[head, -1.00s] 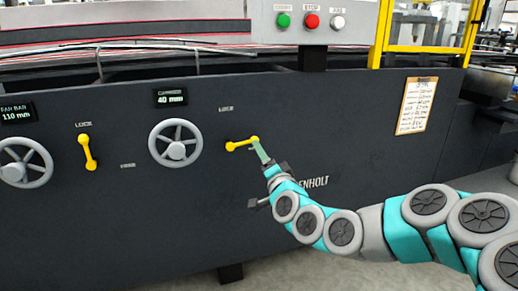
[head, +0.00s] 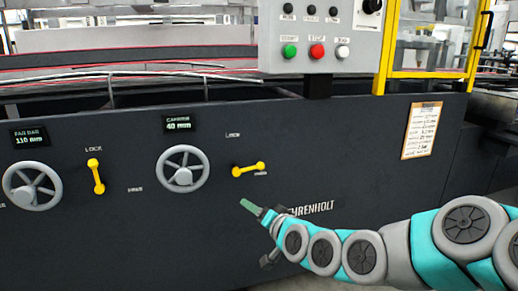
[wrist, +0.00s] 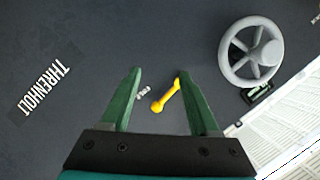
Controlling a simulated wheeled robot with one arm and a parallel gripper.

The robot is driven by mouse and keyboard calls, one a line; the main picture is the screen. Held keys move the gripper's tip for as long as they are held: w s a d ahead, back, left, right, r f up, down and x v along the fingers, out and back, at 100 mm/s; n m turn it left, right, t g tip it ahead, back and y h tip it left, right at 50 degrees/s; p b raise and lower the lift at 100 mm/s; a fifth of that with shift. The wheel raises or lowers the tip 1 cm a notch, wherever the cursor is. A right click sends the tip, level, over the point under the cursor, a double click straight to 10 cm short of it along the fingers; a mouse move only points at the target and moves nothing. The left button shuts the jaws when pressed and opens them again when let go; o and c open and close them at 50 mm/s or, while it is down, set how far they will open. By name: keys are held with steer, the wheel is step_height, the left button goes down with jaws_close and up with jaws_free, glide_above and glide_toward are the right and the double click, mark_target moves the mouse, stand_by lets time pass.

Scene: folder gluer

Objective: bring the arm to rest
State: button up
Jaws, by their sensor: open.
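My gripper (head: 249,207) is in front of the dark machine panel, below the right yellow lock lever (head: 248,170), and apart from it. In the wrist view my gripper (wrist: 158,88) shows two green fingers spread apart with nothing held between them. The yellow lever (wrist: 166,95) appears beyond the fingertips, between them in that view. In the head view this lever lies nearly level, tilted slightly up to the right. My arm reaches in from the lower right.
The carriage handwheel (head: 183,169) is left of the lever, under a 40 mm display (head: 178,124). Another handwheel (head: 32,186) and an upright yellow lever (head: 96,177) are farther left. A button box (head: 318,50) and yellow guard frame (head: 383,60) are above. A paper sheet (head: 421,130) hangs right.

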steer(key=s+d+f+n+g+h+p, duration=0.2)
steer(key=s+d+f+g, duration=0.15)
steer(key=s, duration=0.45)
steer(key=s+d+f+n+g+h+p, duration=0.2)
steer(key=s+d+g, duration=0.15)
steer(key=s, duration=0.55)
steer(key=s+d+r+g+h+p, duration=0.1)
steer(key=s+d+g, duration=0.3)
steer(key=s, duration=0.7)
steer(key=s+d+r+g+h+p, duration=0.2)
steer(key=s+d+g, duration=0.2)
steer(key=s, duration=0.8)
steer(key=shift+s+d+m, duration=0.15)
steer(key=shift+s+m, duration=0.05)
steer(key=shift+m, duration=0.1)
